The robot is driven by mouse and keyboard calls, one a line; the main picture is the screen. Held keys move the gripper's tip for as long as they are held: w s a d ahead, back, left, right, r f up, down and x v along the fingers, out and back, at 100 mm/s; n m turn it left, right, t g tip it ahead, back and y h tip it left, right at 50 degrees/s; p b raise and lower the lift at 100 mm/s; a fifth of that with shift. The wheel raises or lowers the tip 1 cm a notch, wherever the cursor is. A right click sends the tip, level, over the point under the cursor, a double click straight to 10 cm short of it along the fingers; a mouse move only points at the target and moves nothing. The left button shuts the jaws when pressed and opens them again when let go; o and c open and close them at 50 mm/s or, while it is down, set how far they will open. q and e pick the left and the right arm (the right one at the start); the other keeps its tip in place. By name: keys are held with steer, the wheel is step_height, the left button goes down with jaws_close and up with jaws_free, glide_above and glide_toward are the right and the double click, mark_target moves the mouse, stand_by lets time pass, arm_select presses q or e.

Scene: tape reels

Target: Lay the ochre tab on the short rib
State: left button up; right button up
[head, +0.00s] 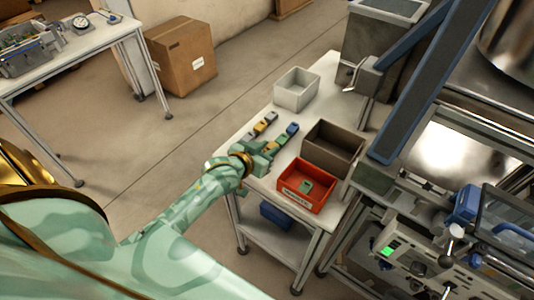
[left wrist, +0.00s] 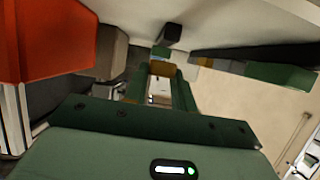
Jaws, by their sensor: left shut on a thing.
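My left gripper (head: 266,153) is at the near left part of the white table, beside two short rows of small coloured tabs. In the left wrist view, its green fingers (left wrist: 162,80) are shut on the ochre tab (left wrist: 162,69), which shows between the fingertips. One row (head: 264,124) holds ochre, purple and grey pieces. The other row (head: 287,136) runs to a blue tab at its far end; the gripper partly hides its near end. In the left wrist view, a dark bar with tabs (left wrist: 252,52) lies to the right. I cannot tell which rib is the short one.
A red bin (head: 318,205) with a green piece inside stands to the right of the gripper. A dark brown bin (head: 347,136) is behind it, and a pale open bin (head: 296,104) stands farther back. A machine (head: 430,240) borders the table at right.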

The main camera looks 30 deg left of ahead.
arm_select(q)
steer(key=shift+w+f, duration=0.1)
steer(key=shift+f, duration=0.8)
steer(key=shift+f, duration=0.1)
steer(key=o, duration=0.9)
steer(key=shift+o, duration=0.2)
steer(key=p+v, duration=0.2)
steer(key=v, duration=1)
steer(key=shift+r, duration=0.2)
steer(key=shift+f, duration=0.1)
